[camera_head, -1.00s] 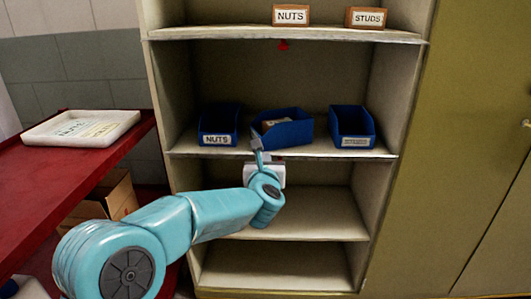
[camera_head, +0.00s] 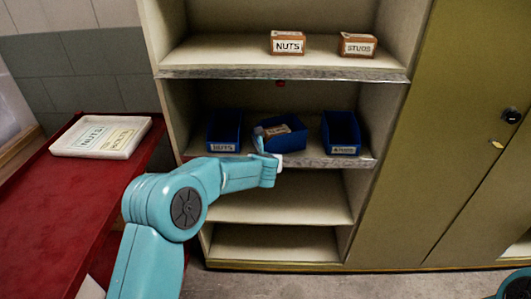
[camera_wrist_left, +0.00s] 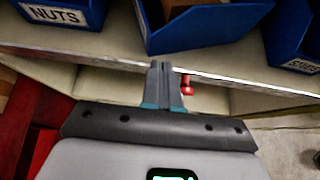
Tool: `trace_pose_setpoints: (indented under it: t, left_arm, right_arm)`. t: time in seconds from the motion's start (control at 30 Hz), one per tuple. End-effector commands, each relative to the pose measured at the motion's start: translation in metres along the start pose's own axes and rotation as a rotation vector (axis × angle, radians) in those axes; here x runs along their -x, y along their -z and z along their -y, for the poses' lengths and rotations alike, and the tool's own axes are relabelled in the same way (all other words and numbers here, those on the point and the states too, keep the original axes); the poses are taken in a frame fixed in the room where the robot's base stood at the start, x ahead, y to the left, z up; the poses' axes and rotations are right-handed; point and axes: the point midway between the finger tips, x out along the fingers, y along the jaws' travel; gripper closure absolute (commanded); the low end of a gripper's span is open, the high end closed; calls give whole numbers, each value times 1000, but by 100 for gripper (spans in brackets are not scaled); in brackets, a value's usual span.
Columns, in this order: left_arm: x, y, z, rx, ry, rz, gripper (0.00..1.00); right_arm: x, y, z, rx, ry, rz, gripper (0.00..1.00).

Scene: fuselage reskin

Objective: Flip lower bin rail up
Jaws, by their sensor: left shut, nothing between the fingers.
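The lower bin rail (camera_head: 318,161) is a grey metallic strip along the front edge of the shelf that holds the blue bins. It also crosses the left wrist view (camera_wrist_left: 240,78). A small red tab (camera_wrist_left: 187,85) shows just below it, close to the right of my fingers. My left gripper (camera_head: 261,141) is in front of the middle blue bin (camera_head: 292,140). In the left wrist view its fingers (camera_wrist_left: 166,72) are together and empty, overlapping the rail's line; contact cannot be told. The arm hides part of the rail. My right gripper is out of view.
Blue bins also stand at left (camera_head: 224,130) and right (camera_head: 341,131). The upper shelf rail (camera_head: 290,75) carries NUTS (camera_head: 287,43) and STUDS (camera_head: 357,44) boxes. A red table (camera_head: 50,200) with a white tray (camera_head: 105,136) stands left. Lower shelves are empty; a green cabinet (camera_head: 465,150) stands right.

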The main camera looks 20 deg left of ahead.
Motion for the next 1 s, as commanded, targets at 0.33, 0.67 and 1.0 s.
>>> trace_pose_setpoints:
  t: [0.33,0.67,1.0]
  left_arm:
    - [-3,-6,0,0,1,0,100]
    - [-2,-8,0,0,1,1,100]
    - [-2,-8,0,0,1,2,100]
  right_arm:
    - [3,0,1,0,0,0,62]
    - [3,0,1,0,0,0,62]
    - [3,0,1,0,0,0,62]
